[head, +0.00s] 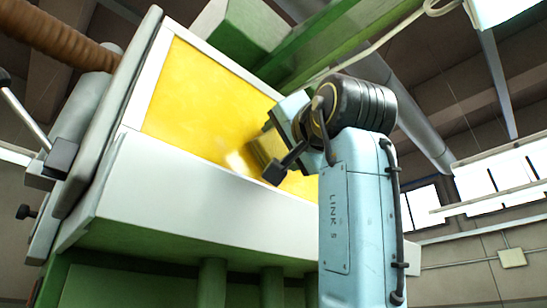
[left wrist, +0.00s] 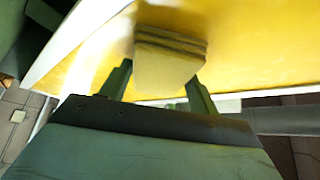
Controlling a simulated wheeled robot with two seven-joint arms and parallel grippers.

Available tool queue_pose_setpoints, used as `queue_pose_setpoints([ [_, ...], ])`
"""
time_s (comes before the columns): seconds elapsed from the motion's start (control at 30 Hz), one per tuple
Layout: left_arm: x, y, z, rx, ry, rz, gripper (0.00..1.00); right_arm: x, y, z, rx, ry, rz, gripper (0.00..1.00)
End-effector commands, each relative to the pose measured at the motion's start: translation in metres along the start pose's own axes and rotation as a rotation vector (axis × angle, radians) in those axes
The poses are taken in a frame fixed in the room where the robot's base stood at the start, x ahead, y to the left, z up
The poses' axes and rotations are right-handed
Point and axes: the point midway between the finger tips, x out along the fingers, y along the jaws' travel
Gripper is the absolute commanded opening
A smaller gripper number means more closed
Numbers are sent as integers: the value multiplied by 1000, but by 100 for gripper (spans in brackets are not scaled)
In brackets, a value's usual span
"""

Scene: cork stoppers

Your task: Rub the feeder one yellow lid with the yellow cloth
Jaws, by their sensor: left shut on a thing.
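The yellow lid (head: 195,95) is a broad flat yellow panel in a white frame, tilted in the head view. It also fills the top of the left wrist view (left wrist: 255,50). My left gripper (head: 278,160) is at the lower right part of the lid. In the left wrist view its two fingers (left wrist: 158,84) are shut on the folded yellow cloth (left wrist: 165,65). The cloth lies against the lid's surface or very close to it; its far side is hidden. A pale shiny patch shows on the lid just left of the cloth. My right gripper is not in view.
A white ledge (head: 190,190) runs below the lid, above the green machine body (head: 130,285). A brown ribbed hose (head: 60,40) and grey side panel (head: 110,105) stand at left. Green beams (head: 330,45) rise behind the lid. Open room lies at right.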

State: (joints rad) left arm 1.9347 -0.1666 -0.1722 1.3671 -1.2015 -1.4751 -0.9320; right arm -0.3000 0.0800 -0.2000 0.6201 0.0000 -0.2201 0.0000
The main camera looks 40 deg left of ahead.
Motion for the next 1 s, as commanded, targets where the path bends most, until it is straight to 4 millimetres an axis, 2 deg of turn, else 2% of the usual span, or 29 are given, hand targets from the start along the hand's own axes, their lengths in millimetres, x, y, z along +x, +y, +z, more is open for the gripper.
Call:
queue_pose_setpoints([
  [0.37,8,12,-11,3,-2,1,43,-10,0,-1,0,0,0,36],
  [0.7,18,32,-28,2,-2,0,43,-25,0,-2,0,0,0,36],
  [1.0,17,33,-28,0,-2,0,43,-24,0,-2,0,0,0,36],
])
